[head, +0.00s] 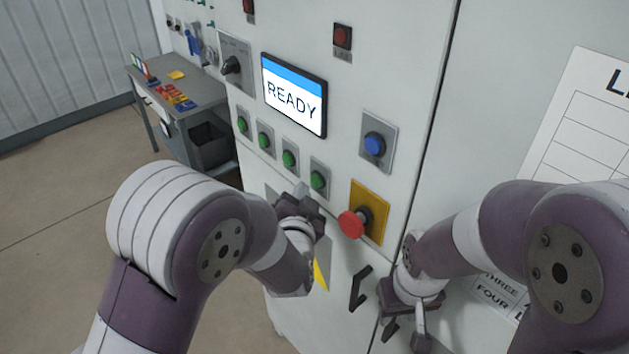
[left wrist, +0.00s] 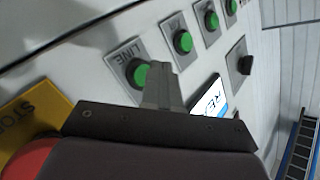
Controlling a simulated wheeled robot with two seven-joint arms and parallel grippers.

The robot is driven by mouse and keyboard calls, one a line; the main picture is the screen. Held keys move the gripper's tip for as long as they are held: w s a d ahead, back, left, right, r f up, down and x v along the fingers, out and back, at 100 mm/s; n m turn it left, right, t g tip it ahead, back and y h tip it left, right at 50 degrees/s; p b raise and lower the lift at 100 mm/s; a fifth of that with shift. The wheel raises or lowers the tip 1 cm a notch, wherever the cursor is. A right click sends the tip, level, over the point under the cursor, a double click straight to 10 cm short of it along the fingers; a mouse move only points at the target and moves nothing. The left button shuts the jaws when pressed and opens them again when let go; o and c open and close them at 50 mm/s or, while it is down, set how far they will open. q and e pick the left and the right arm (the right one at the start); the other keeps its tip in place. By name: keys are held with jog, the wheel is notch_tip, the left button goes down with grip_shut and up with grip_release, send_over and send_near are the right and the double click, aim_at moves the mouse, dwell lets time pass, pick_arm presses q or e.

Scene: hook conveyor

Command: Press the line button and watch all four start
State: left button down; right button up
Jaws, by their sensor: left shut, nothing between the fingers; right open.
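The line button (head: 318,180) is the green button at the right end of a row of green buttons on the white cabinet. In the left wrist view it shows beside the label "LINE" (left wrist: 140,74). My left gripper (head: 300,193) is shut and empty, just below and left of it. In the left wrist view the closed fingertips (left wrist: 162,75) partly overlap the button; I cannot tell whether they touch. The display (head: 293,95) reads "READY". My right gripper (head: 406,333) is open and empty, low in front of the cabinet.
A red stop button (head: 353,223) on a yellow plate (head: 373,208) sits close to the right of my left gripper. A blue button (head: 374,145) is above it. A black handle (head: 360,288) is below. A side table (head: 190,90) stands at the far left.

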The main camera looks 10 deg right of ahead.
pick_arm(q)
jog(key=shift+d, duration=0.1)
jog(key=shift+w+d, duration=0.25)
dwell(0.3)
jog(key=shift+w+d, duration=0.25)
jog(key=shift+d, duration=0.1)
dwell(0.8)
jog(key=shift+a, duration=0.1)
jog(key=shift+s+a, duration=0.5)
jog(key=shift+a, duration=0.05)
jog(key=s+a, duration=0.1)
jog(key=a, duration=0.1)
jog(key=s+a+b, duration=0.1)
jog(key=s+a, duration=0.1)
dwell(0.5)
